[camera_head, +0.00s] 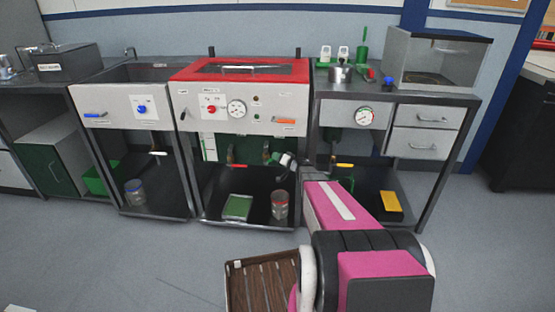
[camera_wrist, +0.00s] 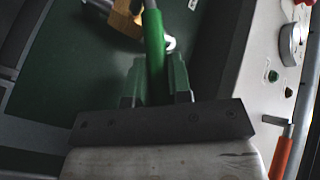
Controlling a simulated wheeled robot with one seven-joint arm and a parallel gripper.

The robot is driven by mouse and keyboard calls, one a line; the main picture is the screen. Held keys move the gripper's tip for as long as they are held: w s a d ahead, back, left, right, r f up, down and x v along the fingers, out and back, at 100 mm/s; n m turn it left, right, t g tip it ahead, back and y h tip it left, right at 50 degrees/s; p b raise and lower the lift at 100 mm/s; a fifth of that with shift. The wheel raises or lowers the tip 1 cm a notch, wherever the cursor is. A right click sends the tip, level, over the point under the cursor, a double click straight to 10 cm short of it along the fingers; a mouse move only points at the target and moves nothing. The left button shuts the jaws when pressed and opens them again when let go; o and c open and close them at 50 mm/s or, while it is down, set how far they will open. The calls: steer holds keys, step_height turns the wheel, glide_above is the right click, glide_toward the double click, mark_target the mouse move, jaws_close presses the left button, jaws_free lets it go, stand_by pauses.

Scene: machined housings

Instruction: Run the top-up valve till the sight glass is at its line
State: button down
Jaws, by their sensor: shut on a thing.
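My gripper (camera_wrist: 157,88) is shut on a green lever handle (camera_wrist: 154,45) in the wrist view, with one finger on each side of it. A brass fitting (camera_wrist: 125,17) sits at the far end near the handle. In the head view my gripper (camera_head: 283,161) is in the open bay under the red-topped cabinet (camera_head: 190,97), beside a green valve (camera_head: 266,152). A narrow pale upright strip with green marks (camera_head: 209,147), perhaps the sight glass, stands at the bay's left. Its level is too small to read.
An orange lever (camera_head: 285,121) and a dial gauge (camera_head: 237,109) are on the panel above. A red-handled valve (camera_head: 238,165) is left of my gripper. A green tray (camera_head: 237,207) and a jar (camera_head: 279,205) stand on the shelf below.

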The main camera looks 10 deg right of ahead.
steer(key=c, duration=1.1)
jaws_free()
steer(key=shift+o, duration=0.2)
steer(key=shift+s, duration=0.1)
steer(key=v, duration=1)
steer(key=shift+s+d, duration=0.25)
